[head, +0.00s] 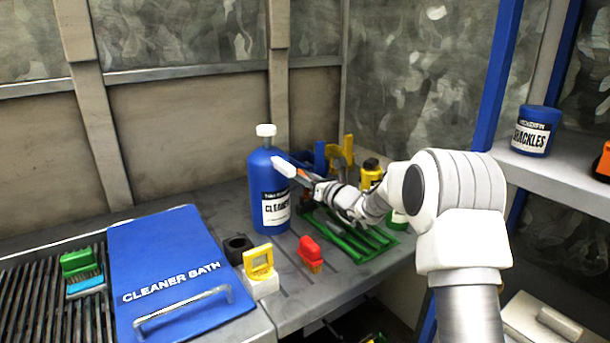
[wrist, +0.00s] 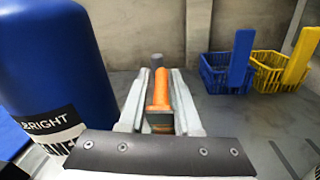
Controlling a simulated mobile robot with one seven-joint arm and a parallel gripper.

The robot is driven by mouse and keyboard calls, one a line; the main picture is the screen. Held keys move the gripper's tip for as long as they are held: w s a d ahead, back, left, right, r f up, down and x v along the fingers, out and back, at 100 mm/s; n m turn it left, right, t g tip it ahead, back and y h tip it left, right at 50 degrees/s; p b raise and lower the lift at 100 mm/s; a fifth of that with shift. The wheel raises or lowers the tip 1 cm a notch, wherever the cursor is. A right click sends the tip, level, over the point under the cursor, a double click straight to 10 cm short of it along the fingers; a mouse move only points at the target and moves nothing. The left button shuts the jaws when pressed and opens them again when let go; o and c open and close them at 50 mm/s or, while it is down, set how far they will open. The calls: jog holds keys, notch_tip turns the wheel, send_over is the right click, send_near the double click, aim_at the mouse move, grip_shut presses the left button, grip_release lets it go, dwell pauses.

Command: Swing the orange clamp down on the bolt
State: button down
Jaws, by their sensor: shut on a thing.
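My gripper (head: 287,167) is raised beside the blue cleaner bottle, with its fingers pointing left in the head view. In the wrist view my gripper (wrist: 157,80) is shut on an orange piece, which looks like the orange clamp (wrist: 159,92). A little orange also shows between the fingers in the head view (head: 303,174). A short grey cylinder (wrist: 157,61) stands at the far end of the orange piece; I cannot tell whether it is the bolt or touches the clamp. The clamp's lower part is hidden.
The blue bottle (head: 262,170) stands close to the fingers; it fills the wrist view's left (wrist: 55,75). A blue bath lid (head: 170,255), yellow clamp-like piece (head: 259,259), red brush (head: 311,250) and green rack (head: 375,245) are on the bench. Blue (wrist: 225,75) and yellow baskets (wrist: 278,72) stand behind.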

jog(key=shift+s+d+f+b, duration=0.15)
jog(key=shift+d+b, duration=0.1)
jog(key=shift+b, duration=1.1)
jog(key=shift+s+d+t+y+b, duration=0.15)
jog(key=shift+t+y+b, duration=0.35)
jog(key=shift+b, duration=0.75)
jog(key=shift+r, duration=0.25)
jog(key=shift+s+d+f+b, duration=0.1)
jog(key=shift+d+b, duration=0.1)
jog(key=shift+b, duration=0.1)
jog(key=shift+s+d, duration=0.2)
jog(key=shift+s, duration=0.05)
jog(key=shift+d, duration=0.1)
jog(key=shift+s+d+b, duration=0.15)
jog(key=shift+s+b, duration=0.15)
jog(key=shift+s, duration=0.05)
